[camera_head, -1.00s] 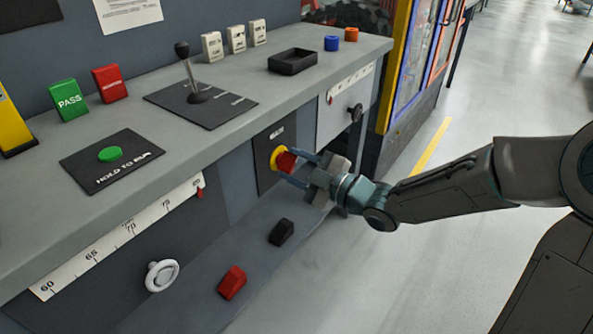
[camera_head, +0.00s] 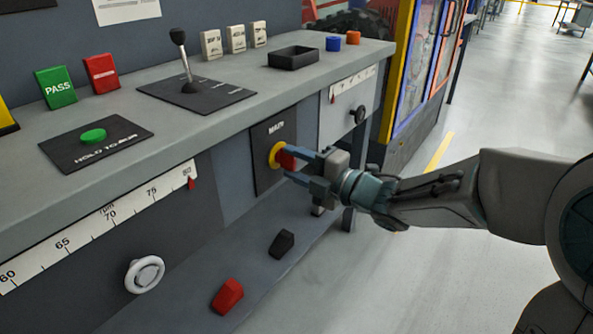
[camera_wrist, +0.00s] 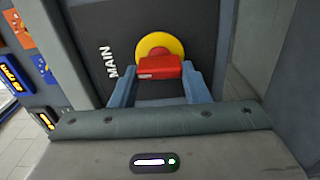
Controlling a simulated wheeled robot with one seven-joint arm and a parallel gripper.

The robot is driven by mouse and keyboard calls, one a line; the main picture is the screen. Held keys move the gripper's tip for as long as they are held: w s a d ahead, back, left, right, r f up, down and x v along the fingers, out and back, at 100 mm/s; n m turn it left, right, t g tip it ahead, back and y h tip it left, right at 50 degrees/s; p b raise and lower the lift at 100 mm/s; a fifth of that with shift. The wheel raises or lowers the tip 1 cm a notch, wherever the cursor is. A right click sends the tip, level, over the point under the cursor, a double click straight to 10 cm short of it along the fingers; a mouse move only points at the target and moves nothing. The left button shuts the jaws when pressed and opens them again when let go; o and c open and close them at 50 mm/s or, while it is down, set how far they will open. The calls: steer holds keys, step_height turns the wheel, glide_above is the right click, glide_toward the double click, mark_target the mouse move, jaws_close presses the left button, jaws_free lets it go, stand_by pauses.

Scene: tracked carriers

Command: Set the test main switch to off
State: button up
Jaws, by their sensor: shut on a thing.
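The main switch is a red handle (camera_head: 286,159) on a yellow round plate (camera_head: 274,155), set in a dark panel marked MAIN (camera_head: 262,175) on the bench front. In the wrist view the red handle (camera_wrist: 159,67) lies crosswise between my fingertips, with the yellow plate (camera_wrist: 160,44) behind it. My gripper (camera_head: 292,164) reaches in from the right and is shut on the red handle. The fingers hide part of the handle in the head view.
Above, the bench top holds a black lever (camera_head: 186,65), a black tray (camera_head: 293,58) and a green button (camera_head: 93,136). A black knob (camera_head: 357,114) sits right of the switch. A red pedal (camera_head: 228,295) and a black pedal (camera_head: 282,243) lie below.

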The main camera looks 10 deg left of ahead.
stand_by(0.4)
steer(key=o, duration=1)
steer(key=p+v, duration=0.4)
steer(key=v, duration=0.9)
steer(key=shift+d+p, duration=0.3)
steer(key=shift+d, duration=0.1)
